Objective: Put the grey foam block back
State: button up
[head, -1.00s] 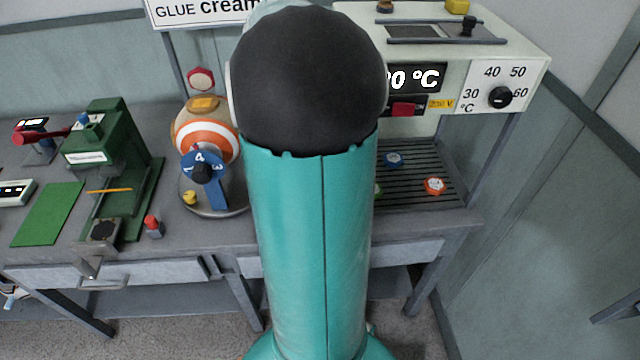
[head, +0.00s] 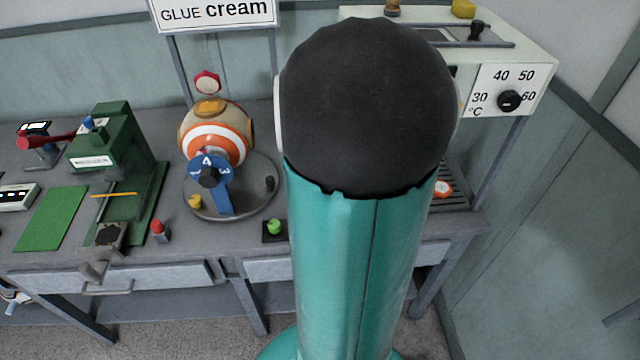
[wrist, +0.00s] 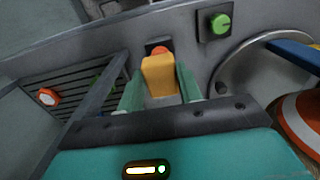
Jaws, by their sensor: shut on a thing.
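My gripper (wrist: 160,88) shows in the wrist view, its two green fingers on either side of a yellow-orange block (wrist: 160,75). It is shut on this block. A paler grey patch shows below the yellow part, between the fingers; I cannot tell if it belongs to the same thing. I cannot make out a grey foam block for certain in either view. In the head view my teal arm and its black joint hide the gripper and the bench behind them.
A red-orange button (wrist: 158,50) lies just beyond the held block. A green button (head: 274,227) sits near the bench's front edge. The slatted rack (wrist: 75,82) is at the wrist view's left. A round-based machine (head: 216,135) and a green press (head: 118,150) stand left of my arm.

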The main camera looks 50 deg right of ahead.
jog(key=w+d+f, duration=0.2)
jog(key=d+f, duration=0.1)
jog(key=w+d+f, duration=0.6)
jog(key=shift+w+d, duration=0.1)
jog(key=shift+d, duration=0.25)
jog(key=shift+w+d+f, duration=0.1)
jog(key=shift+f, duration=0.15)
jog(key=shift+d+f, duration=0.1)
jog(key=shift+f, duration=1.5)
jog(key=shift+f, duration=0.1)
jog(key=o, duration=0.9)
notch_tip(320, 180, up, 12)
jog(key=shift+r, duration=0.15)
